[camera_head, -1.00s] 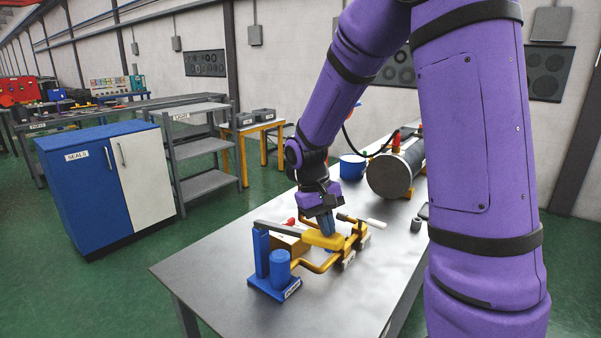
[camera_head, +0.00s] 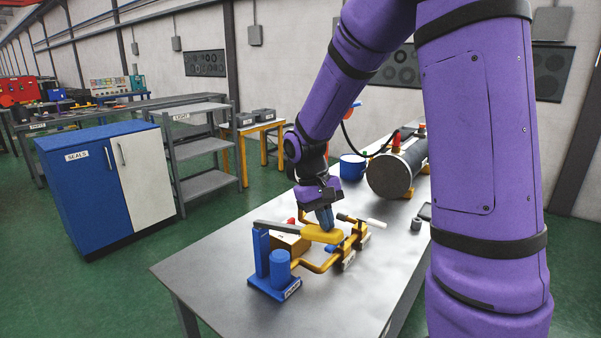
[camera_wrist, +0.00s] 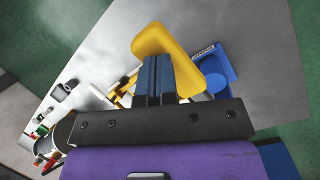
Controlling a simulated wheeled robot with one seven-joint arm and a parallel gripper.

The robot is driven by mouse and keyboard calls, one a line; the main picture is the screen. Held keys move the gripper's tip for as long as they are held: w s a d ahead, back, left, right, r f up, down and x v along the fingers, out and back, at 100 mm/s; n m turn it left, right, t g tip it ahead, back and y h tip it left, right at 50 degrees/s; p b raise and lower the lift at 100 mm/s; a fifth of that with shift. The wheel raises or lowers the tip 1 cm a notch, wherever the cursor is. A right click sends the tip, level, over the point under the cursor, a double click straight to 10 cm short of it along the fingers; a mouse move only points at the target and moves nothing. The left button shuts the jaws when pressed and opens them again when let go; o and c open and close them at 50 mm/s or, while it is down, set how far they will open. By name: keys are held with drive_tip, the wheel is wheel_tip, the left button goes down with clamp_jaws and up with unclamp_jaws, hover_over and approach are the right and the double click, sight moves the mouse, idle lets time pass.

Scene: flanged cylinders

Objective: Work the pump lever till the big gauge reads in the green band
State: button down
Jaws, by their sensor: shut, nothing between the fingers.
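The pump stands on the near bench, with a blue base (camera_head: 274,286) and an upright blue cylinder (camera_head: 280,268). Its grey lever bar (camera_head: 283,229) runs right to a yellow handle (camera_head: 318,234). In the wrist view the handle (camera_wrist: 165,48) and blue pump body (camera_wrist: 208,75) lie beyond my fingers. My gripper (camera_head: 328,225) is shut and empty, its fingertips down at the handle's right part. It also shows in the wrist view (camera_wrist: 155,62). I cannot tell whether the tips touch the handle. I cannot make out the big gauge's dial or needle in these frames.
The bench's front left (camera_head: 205,272) is clear.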

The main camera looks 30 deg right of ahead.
sight(331, 244)
drive_tip(key=shift+f, duration=0.1)
drive_tip(key=shift+x, duration=3)
drive_tip(key=shift+w+f, duration=0.1)
drive_tip(key=shift+w, duration=0.05)
drive_tip(key=shift+s+v, duration=0.2)
drive_tip(key=shift+v, duration=3)
drive_tip(key=shift+v, duration=2.4)
